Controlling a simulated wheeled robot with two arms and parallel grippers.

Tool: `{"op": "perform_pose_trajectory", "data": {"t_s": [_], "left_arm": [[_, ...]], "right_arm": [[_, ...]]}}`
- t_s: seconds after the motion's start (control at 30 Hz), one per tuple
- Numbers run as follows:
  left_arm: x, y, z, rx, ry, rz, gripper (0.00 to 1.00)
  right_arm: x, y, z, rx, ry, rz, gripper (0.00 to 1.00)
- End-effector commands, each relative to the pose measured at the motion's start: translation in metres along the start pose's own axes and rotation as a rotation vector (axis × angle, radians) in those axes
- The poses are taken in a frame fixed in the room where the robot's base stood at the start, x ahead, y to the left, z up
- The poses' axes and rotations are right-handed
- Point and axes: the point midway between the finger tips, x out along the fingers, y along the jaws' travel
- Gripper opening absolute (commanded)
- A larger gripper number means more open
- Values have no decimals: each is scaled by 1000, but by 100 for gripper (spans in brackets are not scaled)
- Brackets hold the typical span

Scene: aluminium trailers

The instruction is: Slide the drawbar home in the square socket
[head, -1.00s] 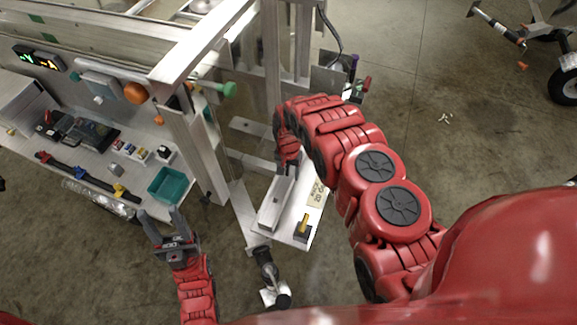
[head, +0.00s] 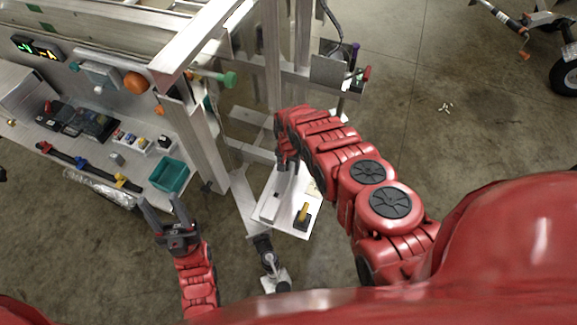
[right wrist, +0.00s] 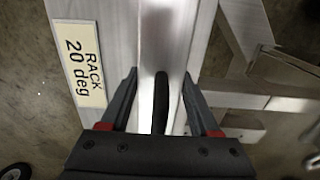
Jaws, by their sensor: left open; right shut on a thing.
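My left gripper (head: 161,208) is open and empty, below the bench edge. I cannot make out the square socket; my right arm hides part of that area.
A yellow-handled fitting (head: 303,212) stands at the plate's near right corner. Trailer uprights (head: 190,140) rise left of the plate. A bench with a teal bin (head: 169,176) is at left. A jack (head: 267,260) stands below.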

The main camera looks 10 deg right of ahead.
Motion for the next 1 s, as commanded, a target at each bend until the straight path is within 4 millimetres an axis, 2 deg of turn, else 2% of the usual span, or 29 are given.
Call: {"op": "perform_pose_trajectory", "data": {"t_s": [0.1, 0.13, 0.3, 0.67, 1.0], "left_arm": [[-3, 0, 0, 0, 0, 0, 50], [-3, 0, 0, 0, 0, 0, 50], [-2, 0, 0, 0, 0, 0, 50], [-6, 0, 1, 0, 0, 0, 50], [-8, 0, 1, 0, 0, 0, 50]], "right_arm": [[2, -1, -1, 0, 3, -2, 0], [3, -1, -1, 0, 2, -2, 64], [2, -1, -1, 0, 1, -1, 92], [4, 0, 0, 0, 0, 0, 92], [-23, -1, -1, -1, 0, 1, 92]]}}
